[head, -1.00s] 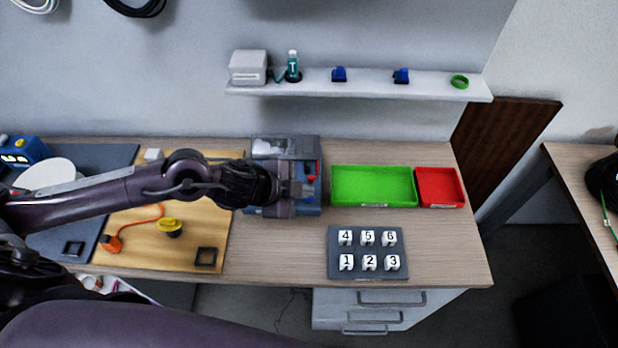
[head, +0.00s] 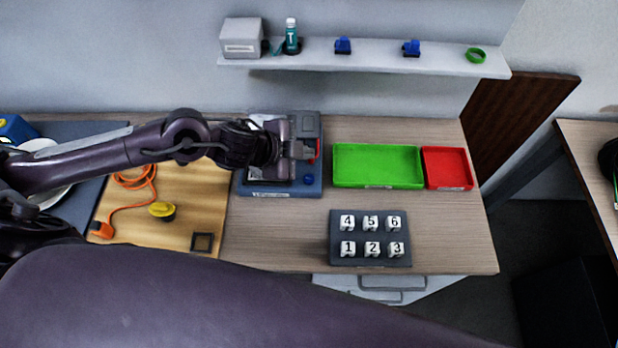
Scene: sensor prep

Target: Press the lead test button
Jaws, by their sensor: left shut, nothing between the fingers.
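The test device (head: 255,189), a blue-and-grey box, stands near the back of the desk, left of the green tray. A blue button (head: 309,179) shows on its front right part, and a red part (head: 317,151) shows at its right side. I cannot read which one is the lead test button. My left gripper (head: 304,150) is shut and empty. It is over the right part of the device, next to the red part, and hides much of the top. I cannot tell if it touches. My right gripper is not in view.
A green tray (head: 378,185) and a red tray (head: 447,186) lie right of the device. A dark block with numbered white pieces (head: 371,261) sits in front. A wooden board with an orange cable (head: 123,213) and a yellow knob (head: 162,209) lies left. A shelf (head: 370,63) runs above.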

